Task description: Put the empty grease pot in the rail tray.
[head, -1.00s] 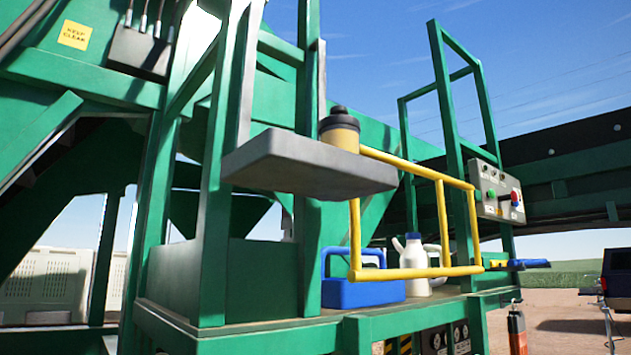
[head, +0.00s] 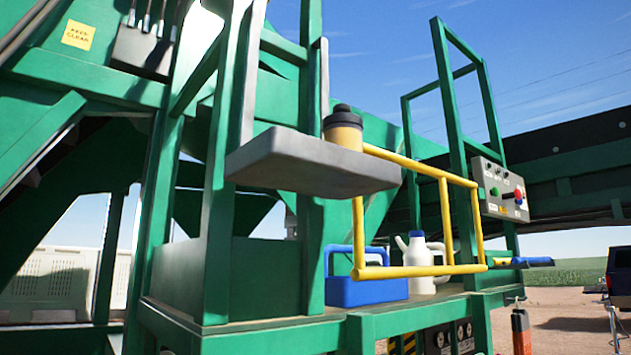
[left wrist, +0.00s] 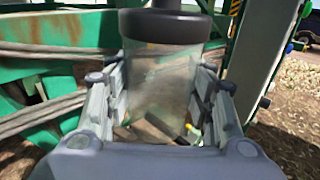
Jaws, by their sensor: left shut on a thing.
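In the left wrist view, my left gripper (left wrist: 160,92) is shut on an upright clear pot (left wrist: 160,72) with a dark lid and a see-through, empty-looking body. Its fingers lie along both sides of the pot. In the head view, a grey slab-like tray (head: 300,165) sits at the green posts beside the yellow rail (head: 412,166); I cannot tell whether it is the rail tray. Another pot (head: 343,132), amber with a black lid, stands at the tray's back right. Neither gripper shows in the head view, so the held pot's distance from the tray is hidden.
Below the tray, a blue carrier (head: 365,291) and a white jug (head: 420,262) stand on the machine's deck behind the yellow rail. A control box (head: 500,190) hangs at right. Green posts flank the tray; its front top looks clear.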

